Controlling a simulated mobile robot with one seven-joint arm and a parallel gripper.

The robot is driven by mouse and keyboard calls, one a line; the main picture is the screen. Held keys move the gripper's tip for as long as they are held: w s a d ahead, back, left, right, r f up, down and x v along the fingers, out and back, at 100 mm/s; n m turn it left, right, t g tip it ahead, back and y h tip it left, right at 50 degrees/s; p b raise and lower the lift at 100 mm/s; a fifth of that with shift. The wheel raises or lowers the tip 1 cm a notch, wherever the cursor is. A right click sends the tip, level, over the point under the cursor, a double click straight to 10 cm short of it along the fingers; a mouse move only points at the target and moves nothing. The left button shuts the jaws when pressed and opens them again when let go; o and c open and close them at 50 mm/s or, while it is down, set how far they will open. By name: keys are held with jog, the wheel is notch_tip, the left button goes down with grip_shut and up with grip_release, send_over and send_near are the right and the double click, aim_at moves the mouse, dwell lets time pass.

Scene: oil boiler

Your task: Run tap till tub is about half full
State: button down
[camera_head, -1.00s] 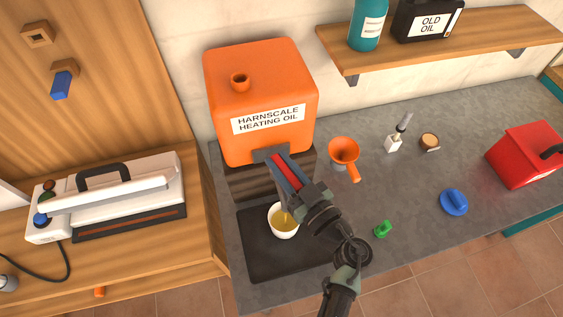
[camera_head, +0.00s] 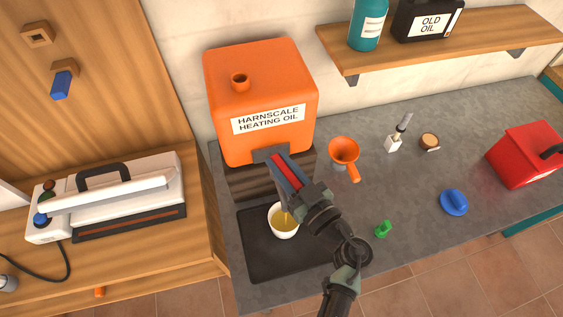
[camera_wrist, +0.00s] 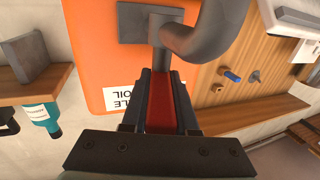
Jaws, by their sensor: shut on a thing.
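The orange heating oil tank (camera_head: 262,88) stands on a dark block at the back left of the counter. Its grey tap (camera_wrist: 200,30) shows at the top of the wrist view. My gripper (camera_head: 279,166) is at the tank's lower front, shut on the tap's red lever (camera_wrist: 160,105). A white tub (camera_head: 283,231) stands on the black mat (camera_head: 262,262) below the tap, with yellow oil in it. A thin yellow stream seems to fall into it. My arm hides the tap outlet and part of the tub's right side.
An orange funnel (camera_head: 344,152), a green cap (camera_head: 383,229), a blue cap (camera_head: 453,202) and a red can (camera_head: 528,155) stand to the right on the counter. A wooden shelf (camera_head: 440,45) overhangs the back. A white sealer-like machine (camera_head: 115,200) is at the left.

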jog(key=shift+s+a+r+m+t+h+p, duration=0.25)
jog(key=shift+m+t+h+p, duration=0.35)
jog(key=shift+p, duration=0.55)
jog(key=shift+w+f+m+t+h+p, duration=0.1)
jog(key=shift+m+t+h+p, duration=0.2)
jog(key=shift+m+h+p, duration=0.5)
jog(key=shift+f+m+t+h, duration=0.1)
jog(key=shift+m+t+h, duration=0.35)
jog(key=shift+h, duration=0.85)
jog(key=c, duration=0.7)
grip_release()
